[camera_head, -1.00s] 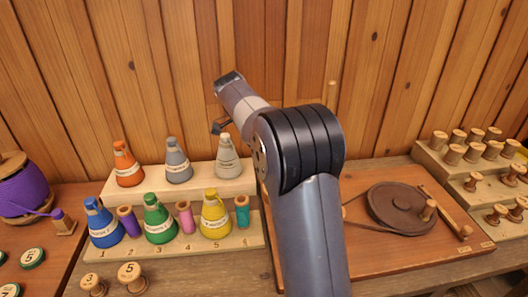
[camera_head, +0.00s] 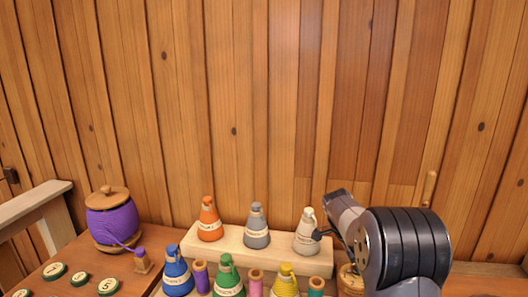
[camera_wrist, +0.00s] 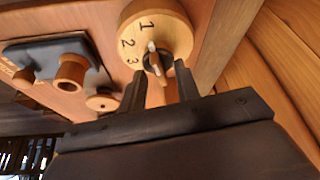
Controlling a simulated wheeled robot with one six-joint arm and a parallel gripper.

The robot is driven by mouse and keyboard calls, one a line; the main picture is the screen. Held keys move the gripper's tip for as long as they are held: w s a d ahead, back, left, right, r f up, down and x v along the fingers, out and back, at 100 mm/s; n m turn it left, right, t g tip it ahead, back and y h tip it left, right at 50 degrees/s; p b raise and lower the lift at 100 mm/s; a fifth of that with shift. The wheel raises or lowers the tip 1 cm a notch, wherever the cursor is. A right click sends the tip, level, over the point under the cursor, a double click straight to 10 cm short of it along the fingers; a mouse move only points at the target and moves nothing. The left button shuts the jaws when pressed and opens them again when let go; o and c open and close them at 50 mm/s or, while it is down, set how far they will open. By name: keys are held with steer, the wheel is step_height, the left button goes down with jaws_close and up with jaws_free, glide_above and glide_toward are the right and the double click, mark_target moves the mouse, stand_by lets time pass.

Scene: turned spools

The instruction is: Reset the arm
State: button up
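My arm (camera_head: 402,250) rises at the right of the head view, its end bent back toward the wall. My gripper shows there as small dark fingers (camera_head: 325,233) beside the white cone (camera_head: 306,234); contact cannot be judged. In the wrist view my gripper (camera_wrist: 160,82) has two dark fingers standing apart, with nothing held between them. Beyond the fingertips is a round wooden dial (camera_wrist: 157,32) marked 1, 2, 3, with a dark-and-wood knob (camera_wrist: 155,62) at its centre. The knob appears between the fingers in the picture, with gaps beside it.
Orange (camera_head: 209,220) and grey (camera_head: 257,226) cones share a pale step (camera_head: 230,243) with the white one. Blue, green and yellow cones stand in front. A purple spool jar (camera_head: 112,220) is at left. The plank wall (camera_head: 235,110) closes the back.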

stand_by(0.5)
steer(key=v, duration=1.1)
steer(key=x, duration=1.1)
steer(key=shift+s+r+n+t, duration=0.1)
steer(key=shift+s+n+t, duration=0.15)
steer(key=shift+n, duration=0.65)
steer(key=n+t+p, duration=0.1)
steer(key=n+p, duration=0.1)
steer(key=n, duration=0.1)
steer(key=shift+r+y, duration=0.1)
steer(key=shift+y, duration=0.2)
steer(key=n+t+p, duration=0.1)
steer(key=n+p, duration=0.1)
steer(key=n, duration=0.1)
steer(key=shift+s+d+y, duration=0.1)
steer(key=shift+y, duration=0.2)
steer(key=shift+n+p, duration=0.5)
steer(key=shift+p, duration=0.2)
steer(key=shift+f+t, duration=0.2)
steer(key=shift+t, duration=0.05)
steer(key=shift+r, duration=0.1)
